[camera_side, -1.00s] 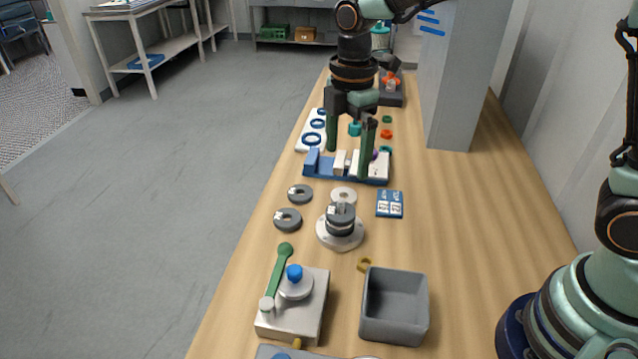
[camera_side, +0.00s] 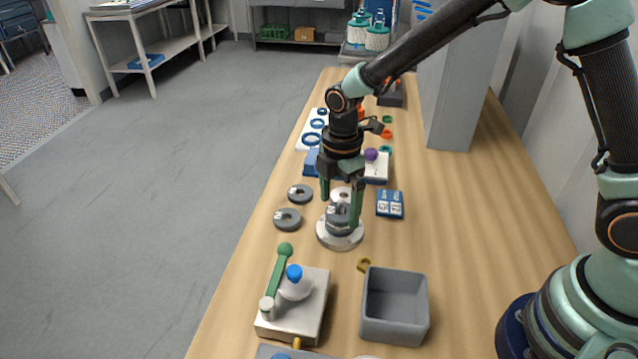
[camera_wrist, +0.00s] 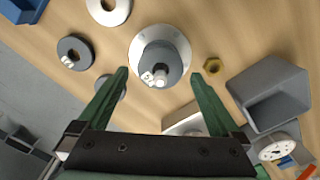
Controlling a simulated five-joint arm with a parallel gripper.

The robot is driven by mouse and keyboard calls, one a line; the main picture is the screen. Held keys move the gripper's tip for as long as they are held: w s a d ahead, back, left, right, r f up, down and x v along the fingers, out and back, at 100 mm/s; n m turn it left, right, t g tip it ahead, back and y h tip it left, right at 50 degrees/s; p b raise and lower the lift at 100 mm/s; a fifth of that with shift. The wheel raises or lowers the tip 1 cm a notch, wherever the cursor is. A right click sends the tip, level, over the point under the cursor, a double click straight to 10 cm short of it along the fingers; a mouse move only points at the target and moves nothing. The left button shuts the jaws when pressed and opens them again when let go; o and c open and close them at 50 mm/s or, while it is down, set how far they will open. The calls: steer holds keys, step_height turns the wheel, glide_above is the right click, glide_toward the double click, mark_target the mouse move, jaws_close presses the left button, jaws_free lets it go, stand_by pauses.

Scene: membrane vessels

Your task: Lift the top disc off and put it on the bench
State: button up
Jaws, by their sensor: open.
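The top disc (camera_wrist: 150,62), dark grey with a white mark, is on the stack on a round pale flanged base (camera_side: 327,236), around a central post. In the side view the stack (camera_side: 338,217) is partly covered by my fingers. My gripper (camera_side: 340,213) is open and points down over the stack, one finger to each side. In the wrist view my gripper (camera_wrist: 160,73) shows clear gaps between its fingers and the disc. I cannot tell how far the fingertips reach down beside it. The bare bench (camera_side: 460,230) is wooden.
Two grey discs (camera_side: 300,193) (camera_side: 287,219) lie left of the stack, with a pale ring (camera_side: 343,193) behind. A blue card (camera_side: 390,204) lies right. A grey bin (camera_side: 394,310), a brass nut (camera_side: 364,265) and a lever fixture (camera_side: 300,305) are nearer. The bench's right is clear.

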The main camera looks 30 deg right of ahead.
steer(key=shift+f, duration=0.5)
steer(key=c, duration=1.3)
